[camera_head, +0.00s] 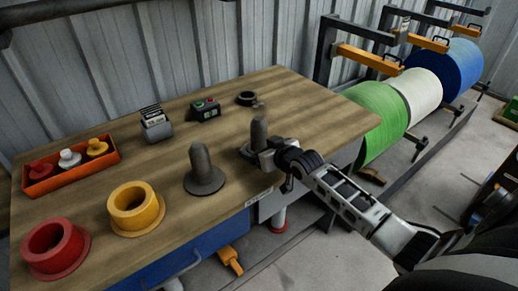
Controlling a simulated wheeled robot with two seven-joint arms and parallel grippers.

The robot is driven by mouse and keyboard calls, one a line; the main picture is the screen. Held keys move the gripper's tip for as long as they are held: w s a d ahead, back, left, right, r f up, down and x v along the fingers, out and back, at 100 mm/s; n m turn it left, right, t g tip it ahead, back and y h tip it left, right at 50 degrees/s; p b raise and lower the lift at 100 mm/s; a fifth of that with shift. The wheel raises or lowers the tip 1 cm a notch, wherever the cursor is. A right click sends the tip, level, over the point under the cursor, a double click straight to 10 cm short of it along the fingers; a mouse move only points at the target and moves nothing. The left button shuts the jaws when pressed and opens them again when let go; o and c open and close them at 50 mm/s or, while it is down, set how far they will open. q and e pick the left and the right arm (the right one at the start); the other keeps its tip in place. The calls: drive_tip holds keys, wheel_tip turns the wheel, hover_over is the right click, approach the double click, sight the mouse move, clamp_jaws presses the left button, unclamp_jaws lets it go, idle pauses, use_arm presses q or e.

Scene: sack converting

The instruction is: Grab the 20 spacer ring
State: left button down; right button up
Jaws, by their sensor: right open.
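A small dark ring (246,98) lies flat near the back of the wooden bench, with a small tag-like piece beside it; no number is readable. A larger yellow flanged ring (136,208) and a red flanged ring (55,248) stand at the front left of the bench. My right gripper (266,158) is open at the bench's front right, close to a dark upright post (259,132) on a round base. I cannot tell whether it touches the post. The dark ring is beyond the post, apart from the gripper. My left gripper is not in view.
A second dark post (202,170) stands left of my right gripper. An orange tray (70,168) with small knobbed pieces, a grey dispenser (156,124) and a button box (205,109) sit farther back. Green, white and blue rolls (376,118) hang right of the bench (310,100).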

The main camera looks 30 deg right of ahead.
drive_tip(key=c, duration=1.3)
drive_tip(key=shift+o, duration=0.2)
drive_tip(key=shift+r, duration=0.2)
